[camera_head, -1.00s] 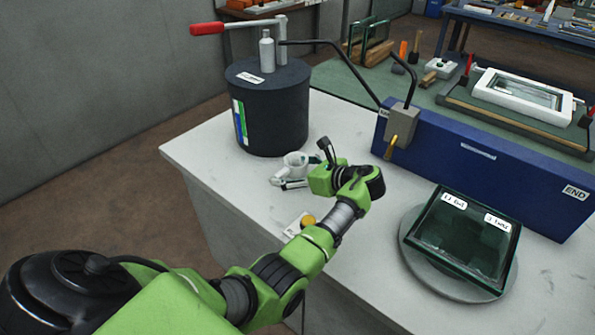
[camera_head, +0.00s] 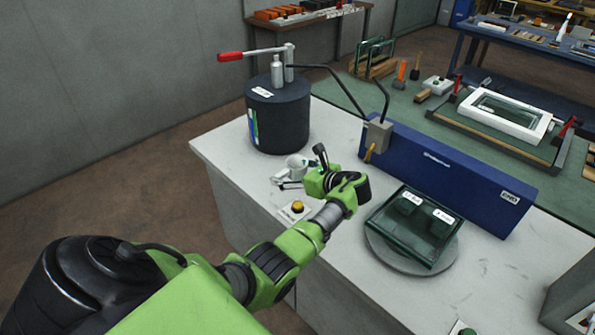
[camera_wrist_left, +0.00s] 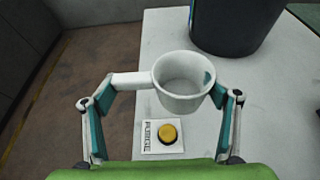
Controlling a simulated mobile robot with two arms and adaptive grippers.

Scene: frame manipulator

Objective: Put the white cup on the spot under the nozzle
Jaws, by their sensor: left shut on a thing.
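The white cup (camera_head: 297,166) is held by my left gripper (camera_head: 291,180) above the near left part of the pale bench. In the left wrist view the cup (camera_wrist_left: 183,82) is upright, open side up, and looks empty. One fingertip is at the end of its handle, the other at the opposite wall. A brass nozzle (camera_head: 369,153) hangs from a grey block on the front of the blue housing, to the right of the cup and beyond my wrist. The spot under the nozzle is hidden behind my left arm. My right gripper is not in view.
A black drum (camera_head: 278,122) with a red-handled lever (camera_head: 240,55) stands behind the cup. A yellow button (camera_head: 297,206) on a white plate is near the bench's front edge. A round grey turntable (camera_head: 384,256) bears a dark glass piece, right of my arm.

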